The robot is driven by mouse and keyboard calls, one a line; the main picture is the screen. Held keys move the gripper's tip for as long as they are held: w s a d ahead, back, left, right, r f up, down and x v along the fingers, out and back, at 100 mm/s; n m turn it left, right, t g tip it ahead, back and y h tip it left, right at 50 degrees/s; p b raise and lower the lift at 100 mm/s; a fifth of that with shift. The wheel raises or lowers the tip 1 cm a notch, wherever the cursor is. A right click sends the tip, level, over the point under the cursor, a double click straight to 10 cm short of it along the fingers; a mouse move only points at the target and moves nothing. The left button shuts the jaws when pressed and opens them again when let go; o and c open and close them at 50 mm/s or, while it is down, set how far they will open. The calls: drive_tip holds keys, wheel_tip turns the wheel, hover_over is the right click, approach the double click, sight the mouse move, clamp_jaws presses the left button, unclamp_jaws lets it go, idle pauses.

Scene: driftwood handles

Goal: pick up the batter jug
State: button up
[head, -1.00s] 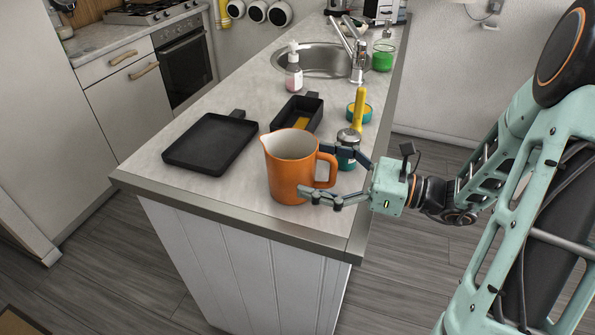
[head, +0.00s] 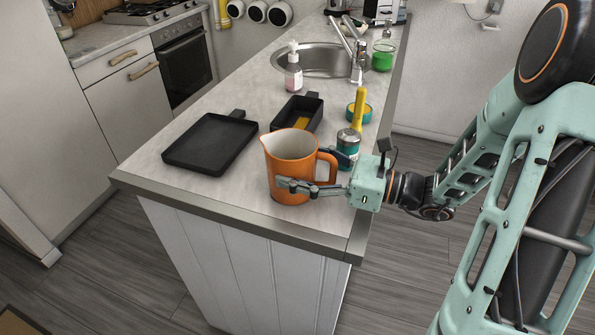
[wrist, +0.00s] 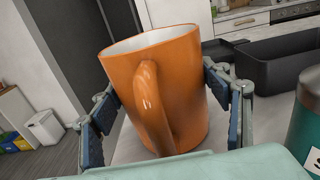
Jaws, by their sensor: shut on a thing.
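The orange batter jug (head: 290,160) with a white inside stands upright on the near end of the counter in the head view. Its handle faces right, toward my wrist. My gripper (head: 296,178) reaches in from the right, with its fingers on either side of the jug. In the wrist view the jug (wrist: 184,100) fills the middle, handle toward the camera, between the two blue-padded fingers of my gripper (wrist: 170,112). The gripper is shut on the jug's body. The far finger is partly hidden behind the jug in the head view.
A black square pan (head: 210,145) lies left of the jug, and a black rectangular pan (head: 290,117) behind it. A teal canister (head: 348,150) stands close behind my gripper, near a yellow-handled tool (head: 358,108). The counter's front edge (head: 240,228) is close to the jug.

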drive_tip(key=c, duration=0.7)
drive_tip(key=shift+o, duration=0.2)
drive_tip(key=shift+r, duration=0.2)
